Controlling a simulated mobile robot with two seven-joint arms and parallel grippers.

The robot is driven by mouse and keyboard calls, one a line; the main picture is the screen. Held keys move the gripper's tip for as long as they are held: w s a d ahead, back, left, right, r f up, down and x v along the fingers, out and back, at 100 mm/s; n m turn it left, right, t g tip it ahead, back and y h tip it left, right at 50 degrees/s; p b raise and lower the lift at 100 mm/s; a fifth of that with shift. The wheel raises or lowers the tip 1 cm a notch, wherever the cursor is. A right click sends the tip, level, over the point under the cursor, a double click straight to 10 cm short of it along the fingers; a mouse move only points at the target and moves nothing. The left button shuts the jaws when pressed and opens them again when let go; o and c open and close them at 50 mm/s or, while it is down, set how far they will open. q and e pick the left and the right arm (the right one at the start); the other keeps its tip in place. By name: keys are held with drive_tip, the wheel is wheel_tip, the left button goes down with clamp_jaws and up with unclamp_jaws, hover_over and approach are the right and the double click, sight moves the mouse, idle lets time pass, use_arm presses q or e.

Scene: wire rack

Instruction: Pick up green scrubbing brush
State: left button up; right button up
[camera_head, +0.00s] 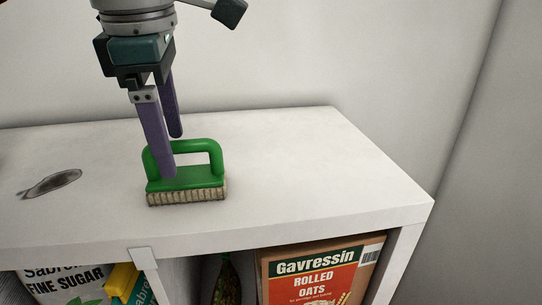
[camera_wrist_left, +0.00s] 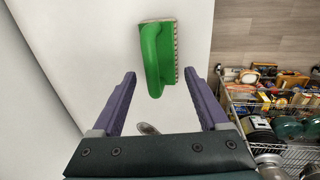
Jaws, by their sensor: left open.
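The green scrubbing brush (camera_head: 195,178) sits upright on its pale bristles on the white shelf top, with its loop handle facing up. My left gripper (camera_head: 172,158) comes down from above at the left end of the brush. It is open, with one purple finger in front of the brush and the other behind the handle. In the left wrist view, the brush (camera_wrist_left: 158,55) lies ahead, around and just beyond the fingertips (camera_wrist_left: 160,75), with nothing held. Whether a finger touches the brush I cannot tell. My right gripper is not in view.
The white shelf top (camera_head: 300,170) is clear to the right of the brush. Below are a Gavressin oats box (camera_head: 318,272) and a sugar pack (camera_head: 55,285). A stocked wire rack (camera_wrist_left: 265,105) shows at right in the wrist view.

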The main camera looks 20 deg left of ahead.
sight(181, 177)
use_arm(q)
drive_tip(key=f+b, duration=0.1)
drive_tip(key=f, duration=0.3)
drive_tip(key=w+f+b, duration=0.1)
drive_tip(key=shift+a+f+b, duration=0.15)
drive_tip(key=shift+f+b, duration=0.2)
drive_tip(key=shift+f, duration=0.05)
drive_tip(key=shift+r, duration=0.1)
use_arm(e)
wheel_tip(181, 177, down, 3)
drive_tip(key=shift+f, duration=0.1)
use_arm(q)
drive_tip(key=c, duration=1)
drive_tip(key=shift+c, duration=0.2)
drive_tip(key=shift+r, duration=0.1)
